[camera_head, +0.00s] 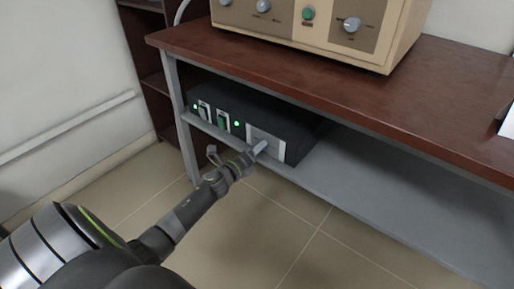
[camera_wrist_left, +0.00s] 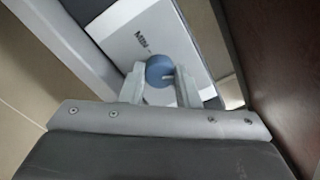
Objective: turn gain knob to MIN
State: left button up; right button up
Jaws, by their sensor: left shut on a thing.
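The round blue gain knob (camera_wrist_left: 157,68) sits on a white panel (camera_wrist_left: 138,32) in the left wrist view. A light pointer mark on the knob points to the right in that view. The printed word MIN (camera_wrist_left: 141,39) is on the panel, up and to the left of the knob. My left gripper (camera_wrist_left: 161,82) is shut on the knob, one finger on each side. In the head view my left gripper (camera_head: 258,148) reaches the panel on the front of a dark box (camera_head: 300,127) and hides the knob. My right gripper is not in view.
The dark box stands on a grey lower shelf (camera_head: 390,210) under a brown tabletop (camera_head: 260,60). Its front has two switches and green lights (camera_head: 236,124). A beige instrument (camera_head: 390,55) with knobs stands on the tabletop. The shelf right of the box is clear.

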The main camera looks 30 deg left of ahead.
pick_arm(q)
jog(key=shift+f+n+p, duration=0.2)
jog(key=shift+n+p, duration=4.85)
jog(key=shift+n, duration=6.55)
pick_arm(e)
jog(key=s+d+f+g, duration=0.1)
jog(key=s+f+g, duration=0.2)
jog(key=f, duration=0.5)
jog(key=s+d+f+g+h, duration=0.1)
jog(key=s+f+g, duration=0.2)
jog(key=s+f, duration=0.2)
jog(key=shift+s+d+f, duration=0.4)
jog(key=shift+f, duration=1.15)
pick_arm(q)
jog(key=o, duration=1)
jog(key=shift+c, duration=0.2)
jog(key=shift+s, duration=0.1)
